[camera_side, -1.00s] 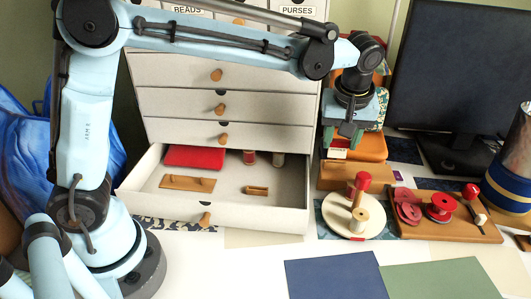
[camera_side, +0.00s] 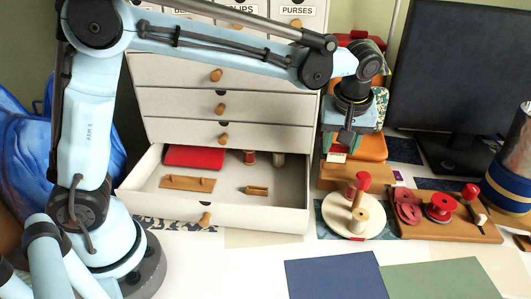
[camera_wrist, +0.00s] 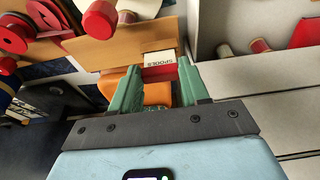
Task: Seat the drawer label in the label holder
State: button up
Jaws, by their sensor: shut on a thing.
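The drawer label, a white card printed SPOOLS (camera_wrist: 160,58) with a red strip along one edge, shows at my fingertips in the wrist view. In the side view the label (camera_side: 337,157) is a small pale patch below my gripper (camera_side: 341,147). My gripper (camera_wrist: 160,76) has green fingers, shut on the label's red strip. The label is above or against a wooden block (camera_side: 343,178); I cannot tell whether they touch. A long wooden piece with two small pegs (camera_side: 187,183) and a short wooden piece (camera_side: 256,190) lie in the open drawer. I cannot tell which piece is the label holder.
The open drawer (camera_side: 262,216) also holds a red item (camera_side: 194,156) and spools. Orange things (camera_side: 371,147) are stacked behind my gripper. A round spool stand (camera_side: 355,222) and a wooden spool tray (camera_side: 450,232) stand on the right. A monitor (camera_side: 455,70) is behind.

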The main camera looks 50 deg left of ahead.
jog(key=shift+f, duration=0.6)
jog(key=o, duration=1.1)
jog(key=v, duration=1.2)
jog(key=s+a+f+m+t, duration=0.1)
jog(key=s+a+f+m, duration=0.2)
jog(key=s+a, duration=0.1)
jog(key=s+a+f+m+t+h, duration=0.1)
jog(key=s+a+f+m+t, duration=0.1)
jog(key=s+a+f+m, duration=0.1)
jog(key=s+a+f+m+t+h, duration=0.1)
jog(key=s+a+f+m+t, duration=0.1)
jog(key=s, duration=0.5)
jog(key=shift+s+a+f+m, duration=0.1)
jog(key=shift+a+f+m, duration=0.15)
jog(key=shift+a+f, duration=0.5)
jog(key=shift+s+a+f+m, duration=0.1)
jog(key=shift+a+f+m, duration=0.15)
jog(key=shift+a+f, duration=0.5)
